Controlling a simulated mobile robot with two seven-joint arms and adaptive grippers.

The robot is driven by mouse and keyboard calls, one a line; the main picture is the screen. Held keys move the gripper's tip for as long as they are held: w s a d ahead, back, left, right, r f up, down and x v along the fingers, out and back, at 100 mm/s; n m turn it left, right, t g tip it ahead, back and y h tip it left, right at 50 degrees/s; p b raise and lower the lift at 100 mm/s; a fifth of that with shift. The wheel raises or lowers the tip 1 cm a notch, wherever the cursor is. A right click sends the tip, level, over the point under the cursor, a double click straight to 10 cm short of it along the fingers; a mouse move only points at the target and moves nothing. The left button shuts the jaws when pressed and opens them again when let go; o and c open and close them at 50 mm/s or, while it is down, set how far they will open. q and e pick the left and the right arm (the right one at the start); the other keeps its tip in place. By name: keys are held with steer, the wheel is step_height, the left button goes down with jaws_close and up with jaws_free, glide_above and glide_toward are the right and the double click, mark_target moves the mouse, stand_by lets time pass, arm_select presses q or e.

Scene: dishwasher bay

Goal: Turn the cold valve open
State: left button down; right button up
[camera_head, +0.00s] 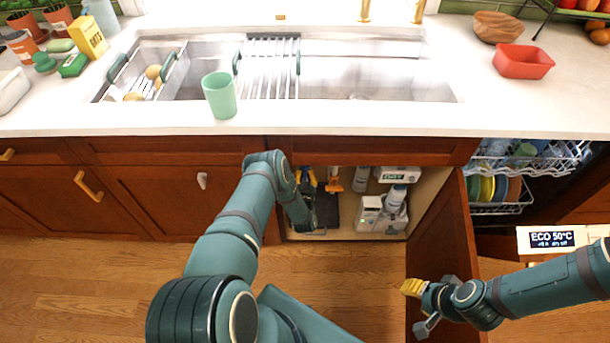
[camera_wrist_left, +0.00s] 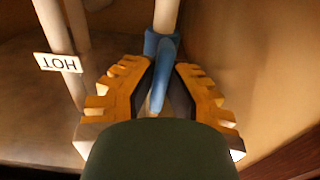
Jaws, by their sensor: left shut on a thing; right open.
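The cold valve's blue handle (camera_wrist_left: 158,85) hangs on a pale vertical pipe (camera_wrist_left: 166,14) in the left wrist view. Its long lever points down in the picture, between the yellow ribbed fingers of my left gripper (camera_wrist_left: 157,70). The gripper is shut on this handle; the dark palm hides its lower end. In the head view, my left gripper (camera_head: 309,180) is inside the open cabinet under the sink, largely covered by my own arm. My right gripper (camera_head: 412,288) is open and empty beside the open cabinet door.
A "HOT" tag (camera_wrist_left: 58,62) hangs on the pipe to the left. A cabinet wall (camera_wrist_left: 240,60) stands close on the right. An orange item (camera_head: 334,181) and white bottles and boxes (camera_head: 380,212) are in the cabinet. The open door (camera_head: 440,250) separates it from the dishwasher rack (camera_head: 500,208).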

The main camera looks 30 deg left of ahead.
arm_select(q)
steer(key=shift+w+r+n, duration=0.1)
steer(key=shift+r+n, duration=0.05)
steer(key=shift+n, duration=0.15)
steer(key=shift+a, duration=0.1)
steer(key=c, duration=0.8)
jaws_free()
steer(key=shift+s+d+f, duration=0.2)
steer(key=shift+s+d, duration=0.1)
steer(key=shift+s, duration=0.1)
steer(key=v, duration=1.1)
steer(key=shift+s+d, duration=0.1)
steer(key=shift+r, duration=0.1)
